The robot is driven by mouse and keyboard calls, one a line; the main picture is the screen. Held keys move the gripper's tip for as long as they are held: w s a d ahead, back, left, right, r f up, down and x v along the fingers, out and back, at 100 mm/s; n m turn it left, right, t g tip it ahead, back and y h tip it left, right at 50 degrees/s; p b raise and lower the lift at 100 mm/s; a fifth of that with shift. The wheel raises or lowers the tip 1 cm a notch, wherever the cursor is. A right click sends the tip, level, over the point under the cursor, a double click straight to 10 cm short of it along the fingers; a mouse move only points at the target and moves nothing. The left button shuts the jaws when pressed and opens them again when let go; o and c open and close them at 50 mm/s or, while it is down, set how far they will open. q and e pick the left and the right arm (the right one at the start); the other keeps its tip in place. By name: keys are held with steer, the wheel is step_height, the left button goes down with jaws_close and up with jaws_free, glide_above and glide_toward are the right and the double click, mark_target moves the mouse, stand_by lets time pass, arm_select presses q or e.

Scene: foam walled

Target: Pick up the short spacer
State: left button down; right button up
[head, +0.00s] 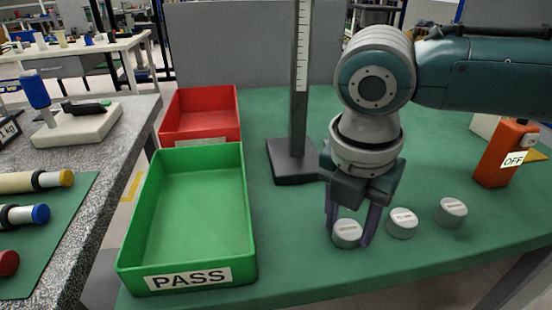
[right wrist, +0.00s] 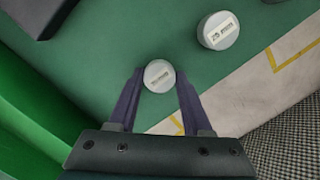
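Three round, pale grey spacers stand in a row on the green table: a left one (head: 347,234), a middle one (head: 402,223) and a right one (head: 451,212). The left one looks low and the right one tallest. My right gripper (head: 349,236) points down with its fingers on either side of the left spacer. In the right wrist view this spacer (right wrist: 159,76) sits between the fingertips, its label too blurred to read. The fingers look open, with little gap. The middle spacer (right wrist: 217,30) reads about 25 mm there. My left gripper is not in view.
A green PASS tray (head: 248,240) stands left of the gripper, with a red tray (head: 237,112) behind it. A dark-based upright scale (head: 299,100) stands behind the gripper. An orange box marked OFF (head: 497,155) is at the right. The front table edge is close.

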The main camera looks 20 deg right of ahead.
jaws_close()
steer(key=shift+r, duration=0.1)
